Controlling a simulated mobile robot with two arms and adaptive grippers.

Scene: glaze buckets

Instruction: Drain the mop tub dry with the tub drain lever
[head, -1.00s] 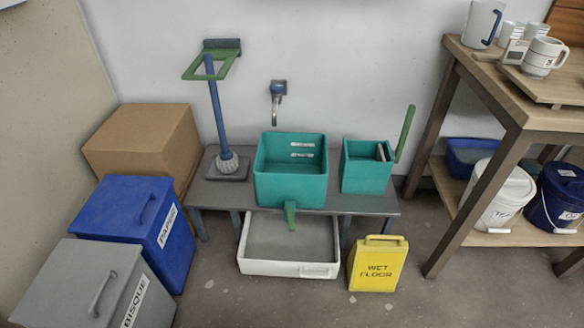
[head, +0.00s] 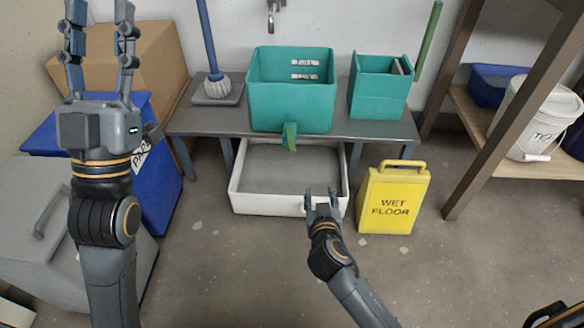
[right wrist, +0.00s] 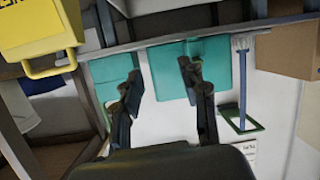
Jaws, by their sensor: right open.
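The teal mop tub (head: 292,98) stands on a low grey bench, open at the top, with two white marks on its inner back wall. The green drain lever (head: 290,137) hangs on the tub's front. My right gripper (head: 322,199) is open and empty, below and a little right of the lever, apart from it, in front of the tray's rim. My left gripper (head: 98,50) is raised at the left, fingers apart and empty.
A white tray (head: 262,202) lies on the floor under the lever. A yellow wet floor sign (head: 393,200) stands right of it. A smaller teal bucket (head: 378,93) and a mop (head: 217,85) stand on the bench (head: 205,123). Bins crowd the left, a wooden shelf the right.

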